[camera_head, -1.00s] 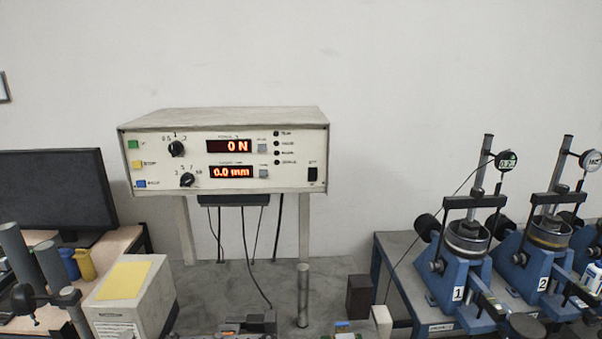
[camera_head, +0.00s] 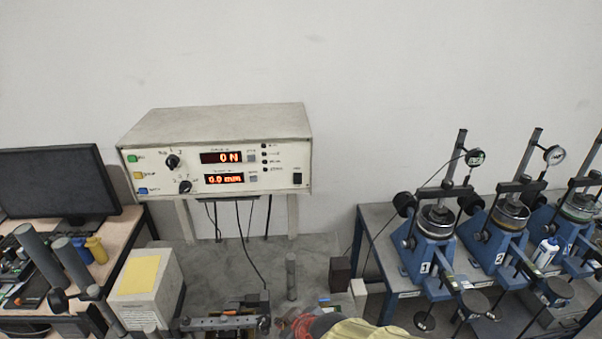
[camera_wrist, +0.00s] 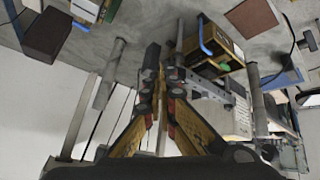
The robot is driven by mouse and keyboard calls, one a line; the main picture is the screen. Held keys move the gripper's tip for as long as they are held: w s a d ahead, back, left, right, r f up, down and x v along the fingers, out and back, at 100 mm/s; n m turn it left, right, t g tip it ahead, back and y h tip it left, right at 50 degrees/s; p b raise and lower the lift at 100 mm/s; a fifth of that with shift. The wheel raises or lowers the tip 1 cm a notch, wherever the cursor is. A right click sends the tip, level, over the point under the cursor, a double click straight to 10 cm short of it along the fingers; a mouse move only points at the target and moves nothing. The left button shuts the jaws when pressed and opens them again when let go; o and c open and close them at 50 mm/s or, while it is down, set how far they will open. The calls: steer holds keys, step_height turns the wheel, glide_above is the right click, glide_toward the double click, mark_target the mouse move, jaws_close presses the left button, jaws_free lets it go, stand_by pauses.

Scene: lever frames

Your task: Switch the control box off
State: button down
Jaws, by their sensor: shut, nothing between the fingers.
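The control box (camera_head: 215,150) is a cream box on a stand against the wall in the head view. Its displays glow red, reading 0 N (camera_head: 221,157) and 0.0 mm (camera_head: 224,179). A small black switch (camera_head: 297,179) sits at the lower right of its front panel; its position is too small to read. My gripper (camera_wrist: 162,65) shows in the wrist view with yellow fingers brought together and nothing between them. I cannot make out the switch in the wrist view. In the head view, yellow and orange parts of my arm show at the bottom edge, below and apart from the box.
A monitor (camera_head: 58,183) stands left of the box. A white box with a yellow top (camera_head: 140,277) and a grey upright post (camera_head: 291,276) stand in front. Blue test rigs (camera_head: 432,245) fill the right table. The wall right of the box is bare.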

mark_target(298, 178)
steer(key=w+d+r+n+t+h+p, duration=0.1)
steer(key=w+d+r+n+t+p, duration=0.1)
steer(key=w+r+n+t, duration=0.65)
steer(key=w+d+r+t+h, duration=0.1)
steer(key=w+r+t, duration=0.1)
steer(key=r, duration=0.3)
steer(key=w+d+r+n+t+h, duration=0.1)
steer(key=w+d+r+t, duration=0.1)
steer(key=r, duration=0.4)
steer(key=shift+d, duration=0.25)
steer(key=shift+w, duration=0.15)
steer(key=w, duration=0.4)
steer(key=w+r+p, duration=0.1)
steer(key=w, duration=0.9)
steer(key=shift+r, duration=0.3)
steer(key=shift+p, duration=0.3)
